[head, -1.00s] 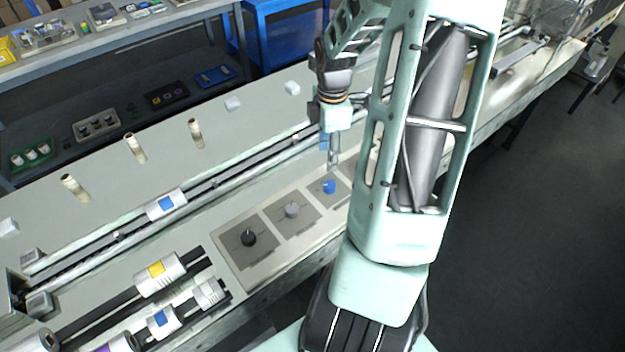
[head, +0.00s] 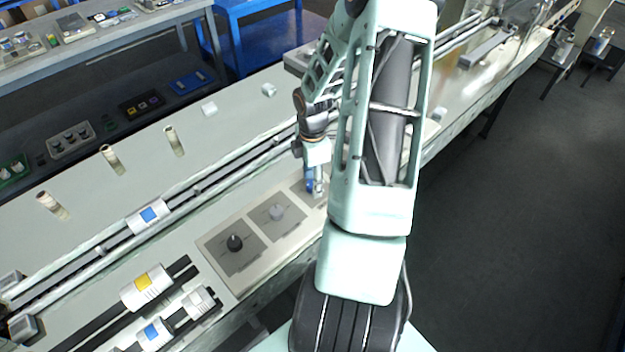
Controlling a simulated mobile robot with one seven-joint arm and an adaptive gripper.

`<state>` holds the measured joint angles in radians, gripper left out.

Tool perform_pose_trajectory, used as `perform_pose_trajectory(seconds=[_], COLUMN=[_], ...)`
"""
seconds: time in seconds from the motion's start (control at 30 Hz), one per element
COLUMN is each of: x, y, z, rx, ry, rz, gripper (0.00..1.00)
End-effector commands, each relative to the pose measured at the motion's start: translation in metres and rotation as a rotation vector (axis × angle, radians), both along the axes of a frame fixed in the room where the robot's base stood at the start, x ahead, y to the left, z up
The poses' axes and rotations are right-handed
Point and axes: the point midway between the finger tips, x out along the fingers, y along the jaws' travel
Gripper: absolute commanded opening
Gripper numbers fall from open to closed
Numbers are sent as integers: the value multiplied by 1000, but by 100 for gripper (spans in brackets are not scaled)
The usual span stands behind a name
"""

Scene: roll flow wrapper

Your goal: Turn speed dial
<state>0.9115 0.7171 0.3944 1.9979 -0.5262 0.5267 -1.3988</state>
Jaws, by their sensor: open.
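The lettering is too small to read, so I cannot tell which is the speed dial. My gripper (head: 316,182) is open and pointing down at the blue dial. Its fingers overlap the dial in the picture and partly hide it. I cannot tell whether they touch it or stand on both sides of it.
Yellow- and blue-banded rollers (head: 146,287) lie to the lower left. A long rail (head: 205,192) runs behind the panel, with upright pegs (head: 174,141) beyond it. My arm covers the area right of the blue dial. Open floor (head: 500,220) lies at the right.

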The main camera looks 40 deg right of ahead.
Motion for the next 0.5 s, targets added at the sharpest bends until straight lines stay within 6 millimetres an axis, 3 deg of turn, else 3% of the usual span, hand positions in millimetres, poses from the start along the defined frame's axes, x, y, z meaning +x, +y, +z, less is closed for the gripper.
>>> perform_pose_trajectory(seconds=[0.2,0.5], x=[0,0], y=[0,0], z=[0,0], rx=[0,0], ry=[0,0], rz=[0,0], gripper=[44,12])
